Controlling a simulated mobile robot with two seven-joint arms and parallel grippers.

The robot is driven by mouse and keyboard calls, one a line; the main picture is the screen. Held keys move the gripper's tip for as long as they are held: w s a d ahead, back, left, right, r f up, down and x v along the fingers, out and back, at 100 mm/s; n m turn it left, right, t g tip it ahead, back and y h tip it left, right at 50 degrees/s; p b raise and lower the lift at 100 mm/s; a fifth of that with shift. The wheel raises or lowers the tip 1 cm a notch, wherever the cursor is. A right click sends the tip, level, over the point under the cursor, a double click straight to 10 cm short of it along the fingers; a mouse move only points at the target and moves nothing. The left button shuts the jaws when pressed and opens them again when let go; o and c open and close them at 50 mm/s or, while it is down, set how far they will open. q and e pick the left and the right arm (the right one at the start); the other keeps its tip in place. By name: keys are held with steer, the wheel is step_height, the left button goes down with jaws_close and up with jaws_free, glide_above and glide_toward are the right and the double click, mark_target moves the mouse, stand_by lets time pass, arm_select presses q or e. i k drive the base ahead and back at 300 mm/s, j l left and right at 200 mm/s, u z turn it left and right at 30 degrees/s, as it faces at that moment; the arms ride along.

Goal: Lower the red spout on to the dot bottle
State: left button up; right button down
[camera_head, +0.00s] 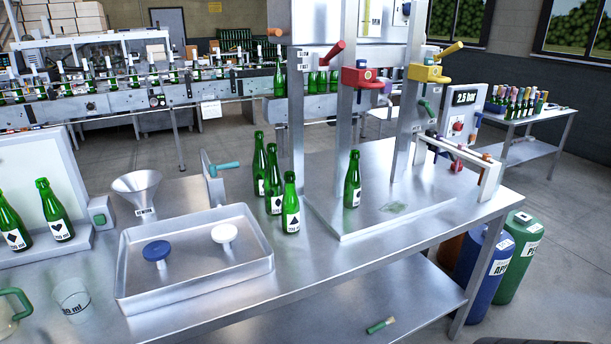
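The red spout (362,77) is a red block on a steel column, with a red lever (334,50) at its upper left. A green bottle (352,182) stands upright on the steel base plate below it, with a clear gap between spout and bottle mouth. Its label is turned mostly away, so I cannot tell whether it bears a dot. Several green bottles (291,208) stand in a row left of the plate; the front one's label has a dark triangle-like mark. No bottle shows a clearly readable dot. Neither of my grippers is in view.
A yellow spout (428,73) stands right of the red one. A tray (195,297) holds a blue and a white stopper. A funnel (137,190) and two labelled bottles are at left. A gauge panel (465,110) is at the right. The front right tabletop is clear.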

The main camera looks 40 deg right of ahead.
mark_target(355, 78)
steer(key=k+l+z, duration=0.15)
steer(key=z, duration=1.5)
